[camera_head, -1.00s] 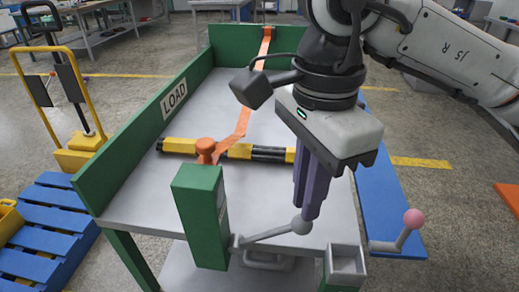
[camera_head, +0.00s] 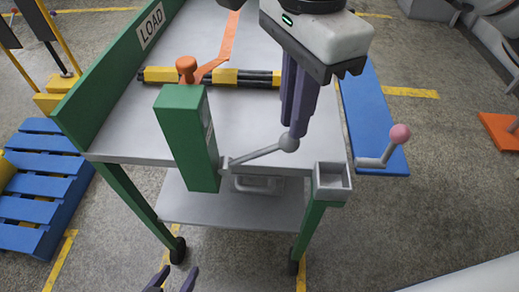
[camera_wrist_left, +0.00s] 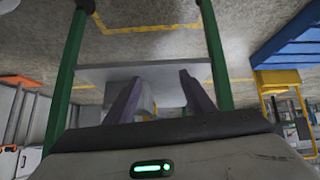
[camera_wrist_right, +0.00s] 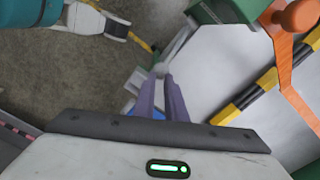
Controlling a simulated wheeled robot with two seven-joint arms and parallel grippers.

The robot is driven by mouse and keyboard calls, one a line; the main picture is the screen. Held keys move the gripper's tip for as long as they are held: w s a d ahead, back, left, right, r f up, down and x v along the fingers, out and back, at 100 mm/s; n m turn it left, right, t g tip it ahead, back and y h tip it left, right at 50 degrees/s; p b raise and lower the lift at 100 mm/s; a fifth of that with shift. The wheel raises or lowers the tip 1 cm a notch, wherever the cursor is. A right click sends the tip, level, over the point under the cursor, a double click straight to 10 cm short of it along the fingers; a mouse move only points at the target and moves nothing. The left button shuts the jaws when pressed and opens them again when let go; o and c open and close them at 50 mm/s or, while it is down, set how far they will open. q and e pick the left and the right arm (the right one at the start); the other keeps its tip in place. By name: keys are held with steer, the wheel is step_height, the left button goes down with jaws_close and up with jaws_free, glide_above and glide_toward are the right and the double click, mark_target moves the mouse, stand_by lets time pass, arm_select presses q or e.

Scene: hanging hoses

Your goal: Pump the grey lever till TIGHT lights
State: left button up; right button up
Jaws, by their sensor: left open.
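The grey lever (camera_head: 255,155) runs from the base of a green post (camera_head: 182,135) to a grey ball knob (camera_head: 289,144), its outer end slightly raised. My right gripper (camera_head: 292,134) reaches down from above with its purple fingers close together at the knob. In the right wrist view, the knob (camera_wrist_right: 160,69) shows at the fingertips with a narrow gap between the fingers. My left gripper (camera_head: 176,282) is low in front of the cart, open and empty. The post's side panel is seen edge-on, so no TIGHT lamp can be read.
An orange strap (camera_head: 226,48) with an orange knob (camera_head: 186,66) crosses a black-yellow bar (camera_head: 228,78) on the cart. A grey open box (camera_head: 331,180) sits right of the lever. A pink-ball handle (camera_head: 399,134) lies beyond, by a blue board (camera_head: 370,110).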

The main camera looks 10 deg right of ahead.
mark_target(256, 154)
steer(key=shift+s+d+f+b, duration=0.1)
steer(key=shift+d+f+b, duration=0.1)
steer(key=shift+f+b, duration=0.45)
steer(key=shift+s+d+f+b, duration=0.1)
steer(key=shift+d+f+b, duration=0.1)
steer(key=shift+f+b, duration=0.4)
steer(key=shift+d+f+b, duration=0.25)
steer(key=shift+f+b, duration=0.4)
steer(key=shift+f, duration=0.5)
steer(key=shift+s+d+f+b, duration=0.1)
steer(key=shift+d+f+b, duration=0.1)
steer(key=shift+f+b, duration=0.6)
steer(key=shift+s+d+f+b, duration=0.1)
steer(key=shift+d+f+b, duration=0.05)
steer(key=shift+f+b, duration=0.65)
steer(key=shift+r, duration=0.1)
